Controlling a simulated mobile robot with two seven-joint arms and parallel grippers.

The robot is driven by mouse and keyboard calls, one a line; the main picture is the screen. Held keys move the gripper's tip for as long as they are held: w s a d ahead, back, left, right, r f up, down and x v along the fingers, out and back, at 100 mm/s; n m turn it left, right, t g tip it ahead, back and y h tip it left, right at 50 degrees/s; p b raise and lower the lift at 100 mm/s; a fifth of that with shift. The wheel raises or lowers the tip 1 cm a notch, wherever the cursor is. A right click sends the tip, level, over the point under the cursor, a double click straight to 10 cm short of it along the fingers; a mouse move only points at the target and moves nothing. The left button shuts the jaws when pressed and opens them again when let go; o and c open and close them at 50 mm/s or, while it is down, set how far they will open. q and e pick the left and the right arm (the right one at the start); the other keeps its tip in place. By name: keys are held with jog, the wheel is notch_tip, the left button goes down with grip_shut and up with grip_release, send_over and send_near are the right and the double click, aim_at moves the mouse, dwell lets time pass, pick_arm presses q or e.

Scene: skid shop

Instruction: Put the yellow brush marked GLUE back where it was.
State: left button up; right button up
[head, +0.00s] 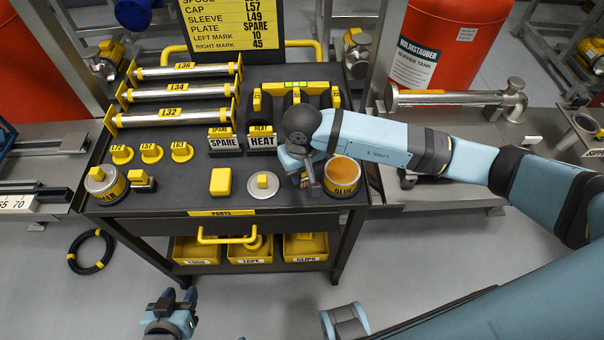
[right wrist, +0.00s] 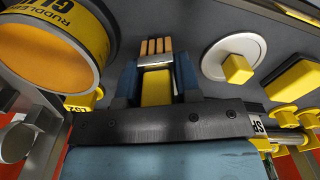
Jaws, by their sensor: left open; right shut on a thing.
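The yellow brush (right wrist: 156,88) with a metal band and tan bristles is between the fingers of my right gripper (right wrist: 156,78), bristles pointing away from the palm. No marking on it is readable. In the head view my right gripper (head: 306,180) is over the cart top, just left of the glue pot, and the arm mostly hides the brush. The glue pot (head: 342,190) is yellow-banded, open, with orange inside; it also fills the upper left of the right wrist view (right wrist: 88,45). My left gripper (head: 170,322) is open and empty, low in front of the cart.
On the dark cart top (head: 190,200), a pale disc with a yellow knob (head: 263,185) and a yellow block (head: 221,181) stand left of my right gripper. SPARE (head: 224,142) and HEAT (head: 262,142) blocks stand behind. Labelled yellow bins (head: 250,249) sit below. A black ring (head: 90,251) lies on the floor.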

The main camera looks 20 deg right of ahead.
jog(key=shift+f, duration=0.9)
jog(key=shift+f+b, duration=0.25)
jog(key=shift+b, duration=0.1)
jog(key=o, duration=0.9)
jog(key=shift+r, duration=0.1)
jog(key=shift+r, duration=0.1)
jog(key=shift+r+p, duration=0.3)
jog(key=shift+p, duration=0.25)
notch_tip(320, 180, up, 10)
jog(key=shift+r+b, duration=0.25)
jog(key=shift+b, duration=0.3)
jog(key=shift+r, duration=0.6)
